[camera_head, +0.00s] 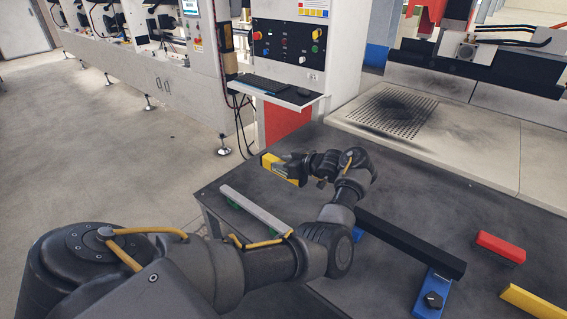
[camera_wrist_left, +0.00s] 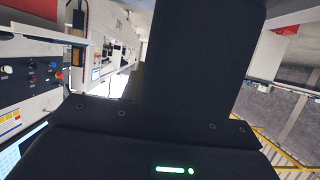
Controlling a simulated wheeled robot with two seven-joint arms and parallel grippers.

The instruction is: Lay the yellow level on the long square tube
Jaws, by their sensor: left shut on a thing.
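The yellow level (camera_head: 280,170) is in my left gripper (camera_head: 295,168), which is shut on it above the far left part of the dark table. Part of the level is hidden by the fingers. A long black square bar (camera_head: 415,243) lies on blue supports to the right of my left arm. A light grey square bar (camera_head: 252,208) rests on green supports near the table's left edge, its near end close to my forearm. I cannot tell for sure which of the two bars is the long square tube. The level is apart from both. My right gripper is not in view.
A red block (camera_head: 500,247) and a yellow bar (camera_head: 533,305) lie at the table's right. A blue support with a dark knob (camera_head: 432,299) stands by the black bar. A control cabinet (camera_head: 290,50) with a keyboard shelf (camera_head: 278,92) stands beyond the table's far left corner.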

